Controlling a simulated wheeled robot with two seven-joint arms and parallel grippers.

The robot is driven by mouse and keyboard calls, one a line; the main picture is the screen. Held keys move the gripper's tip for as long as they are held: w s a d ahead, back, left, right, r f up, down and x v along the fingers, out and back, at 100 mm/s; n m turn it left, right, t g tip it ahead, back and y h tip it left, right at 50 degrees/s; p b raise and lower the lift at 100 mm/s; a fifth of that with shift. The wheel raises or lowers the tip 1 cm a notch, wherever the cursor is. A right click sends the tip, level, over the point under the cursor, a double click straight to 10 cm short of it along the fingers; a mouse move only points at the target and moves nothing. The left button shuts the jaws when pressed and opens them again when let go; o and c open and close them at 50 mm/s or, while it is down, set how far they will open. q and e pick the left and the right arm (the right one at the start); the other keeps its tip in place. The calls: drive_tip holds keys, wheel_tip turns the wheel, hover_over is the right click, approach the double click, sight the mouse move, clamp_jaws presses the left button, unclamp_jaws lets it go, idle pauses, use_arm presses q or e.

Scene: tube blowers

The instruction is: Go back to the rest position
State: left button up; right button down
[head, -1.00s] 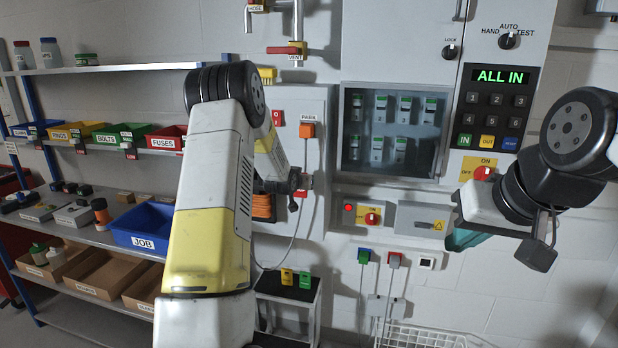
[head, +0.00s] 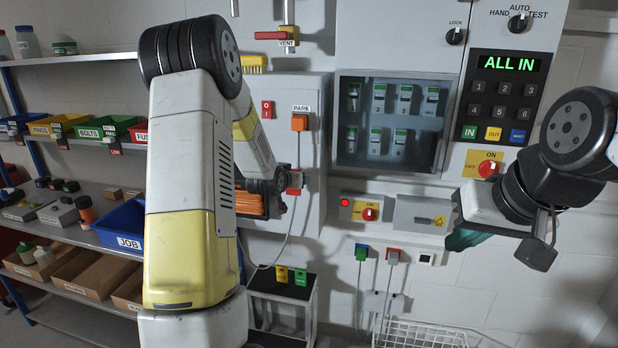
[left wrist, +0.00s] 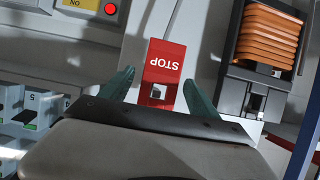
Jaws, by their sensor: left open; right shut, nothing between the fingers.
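My left arm reaches up and forward toward a grey wall box (head: 312,150). Its gripper (left wrist: 158,88) shows open in the left wrist view, with a red STOP block (left wrist: 163,65) beyond and between its two green fingers. I cannot tell whether the fingers touch the block. In the head view the red block (head: 296,181) is partly hidden behind the dark left wrist.
A shelf rack with coloured bins (head: 105,129) and a blue JOB tray (head: 124,228) stands at the left. A small black stand (head: 282,290) and a white wire basket (head: 425,335) are low in front.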

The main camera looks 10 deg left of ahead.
use_arm(q)
drive_tip(key=s+d+r+g, duration=0.1)
drive_tip(key=s+d+r, duration=0.1)
drive_tip(key=s+r, duration=0.55)
drive_tip(key=s+d+r+g, duration=0.2)
drive_tip(key=s+r, duration=0.2)
drive_tip(key=s, duration=0.7)
drive_tip(key=s+d+g+h, duration=0.1)
drive_tip(key=s+d+g, duration=0.1)
drive_tip(key=s, duration=0.9)
drive_tip(key=s+d+g+h, duration=0.1)
drive_tip(key=s+d+g, duration=0.1)
drive_tip(key=s, duration=1)
drive_tip(key=shift+d+r, duration=0.15)
drive_tip(key=shift+r, duration=0.1)
